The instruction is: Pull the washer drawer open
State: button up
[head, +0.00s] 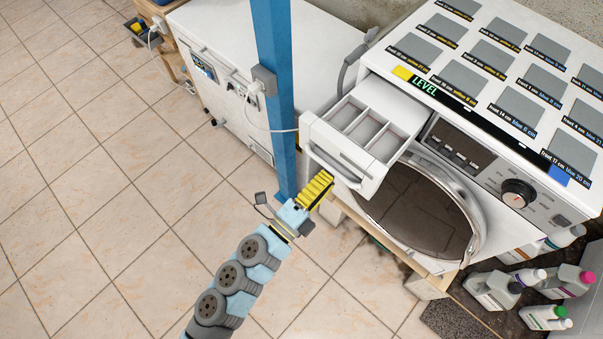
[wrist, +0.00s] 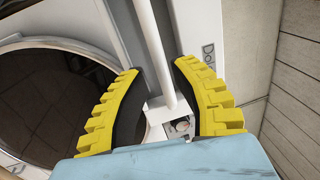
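The washer drawer (head: 372,135) sticks well out of the washer's front in the head view, showing its white compartments, which look empty. Its handle (head: 336,164) runs along the drawer front. My gripper (head: 320,186), with yellow ribbed fingers, is at the lower part of this handle. In the wrist view, my gripper (wrist: 157,68) has its fingers apart, one on each side of the white handle bar (wrist: 158,35). A gap shows between the bar and each finger. The finger tips are partly hidden in the head view.
The washer's round door opening (head: 420,205) lies right of the drawer, below the control knob (head: 518,193). A blue post (head: 279,100) stands left of the drawer. Several bottles (head: 492,290) stand at lower right. The tiled floor (head: 110,200) at left is clear.

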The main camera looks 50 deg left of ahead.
jog(key=v, duration=0.8)
jog(key=shift+s, duration=0.4)
jog(key=shift+d+r, duration=0.1)
dwell(0.5)
